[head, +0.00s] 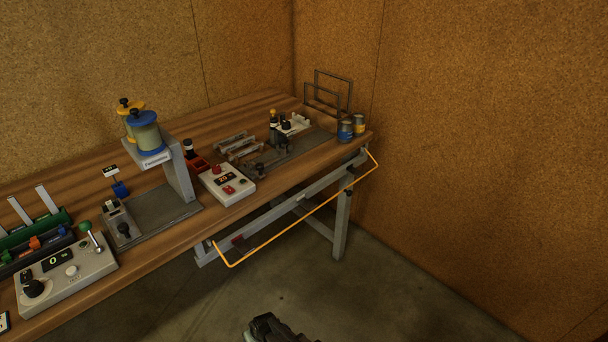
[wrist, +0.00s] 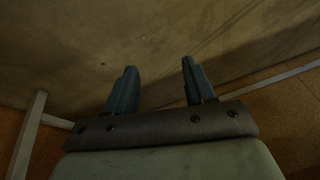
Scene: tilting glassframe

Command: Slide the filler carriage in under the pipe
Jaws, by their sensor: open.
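The filler stand (head: 178,170) carries a yellow-topped and a blue-topped tank (head: 144,132) on the bench's left half. A small grey carriage with a black knob (head: 123,230) sits on the dark base plate (head: 165,212), to the left of the stand's post. The pipe cannot be made out beneath the tanks. My gripper (head: 270,326) shows only partly at the bottom edge of the head view, out in front of the bench and far from the carriage. In the wrist view my gripper (wrist: 158,82) has its two fingers spread with nothing between them.
A white control box with red buttons (head: 227,184) stands right of the base plate. A grey control panel with a green-knobbed lever (head: 66,276) stands at the left. An orange rail (head: 300,225) runs along the bench front. The floor before the bench is clear.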

